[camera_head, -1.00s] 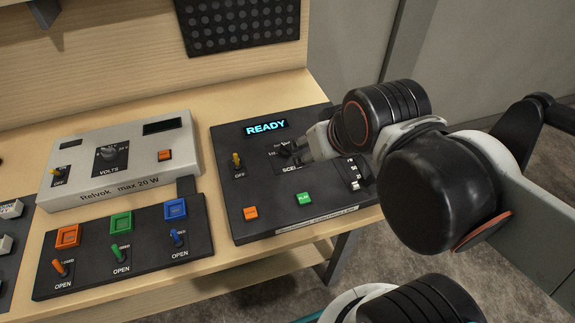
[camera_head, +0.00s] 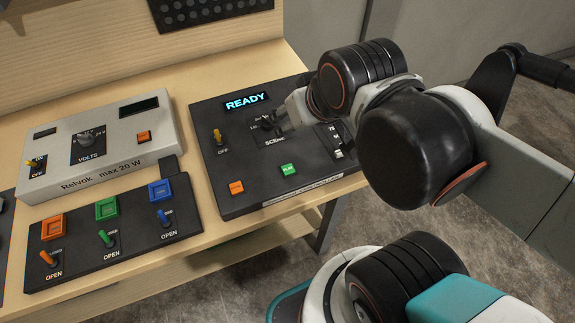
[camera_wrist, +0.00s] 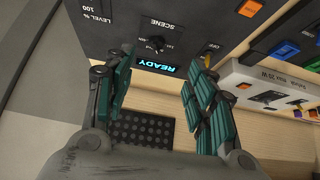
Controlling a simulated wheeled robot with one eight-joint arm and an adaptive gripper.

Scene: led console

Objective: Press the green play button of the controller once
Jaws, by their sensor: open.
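The controller is a black console (camera_head: 218,181) with a lit "READY" display (camera_head: 247,101). Its green play button (camera_head: 289,169) is near the front edge, right of an orange button (camera_head: 236,187). My gripper (camera_head: 284,116) is beside the SCENE knob (camera_head: 267,123), farther back than the play button and apart from it. In the wrist view my gripper (camera_wrist: 160,68) is open and empty, its fingers on both sides of the display. The console's orange button (camera_wrist: 249,8) shows at the top there; the play button is out of that view. My arm hides the console's right edge.
A grey power supply (camera_head: 108,165) and a panel with three coloured buttons and switches (camera_head: 78,276) lie left of the console. A toggle switch (camera_head: 217,136) stands up on the console. The wooden table's front edge (camera_head: 300,218) is close to the console.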

